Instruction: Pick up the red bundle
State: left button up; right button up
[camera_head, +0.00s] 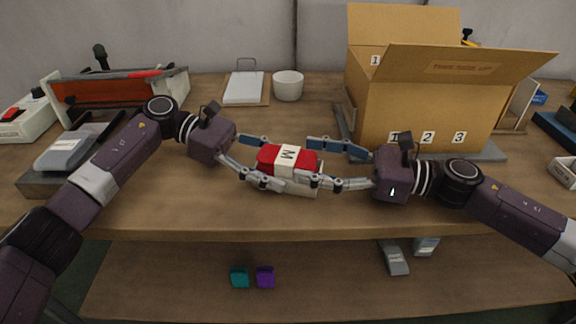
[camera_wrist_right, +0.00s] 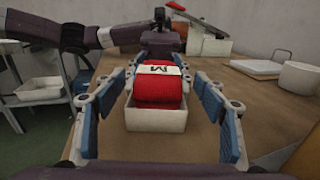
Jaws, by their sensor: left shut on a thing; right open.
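The red bundle (camera_head: 272,156) has a white band marked M. It sits in or on a small white tray (camera_head: 304,189) above the wooden table, between my two grippers. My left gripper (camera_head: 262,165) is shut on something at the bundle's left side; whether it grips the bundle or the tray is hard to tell. My right gripper (camera_head: 322,166) is open, its fingers around the bundle's right side. In the right wrist view the red bundle (camera_wrist_right: 158,88) stands in the white tray (camera_wrist_right: 157,118) between my open right fingers.
A large open cardboard box (camera_head: 420,110) with numbers stands behind my right gripper. A white bowl (camera_head: 288,86) and a white board (camera_head: 244,88) are at the back. A lower shelf holds a teal item (camera_head: 239,277) and a purple item (camera_head: 265,277). The table's front middle is clear.

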aim_at(293, 156)
jog(key=shift+x, duration=1.95)
jog(key=shift+s+r, duration=0.1)
jog(key=c, duration=1.3)
notch_tip(293, 156, up, 10)
jog(key=shift+c, duration=0.2)
pick_arm(q)
jog(key=o, duration=0.9)
jog(key=shift+o, duration=0.2)
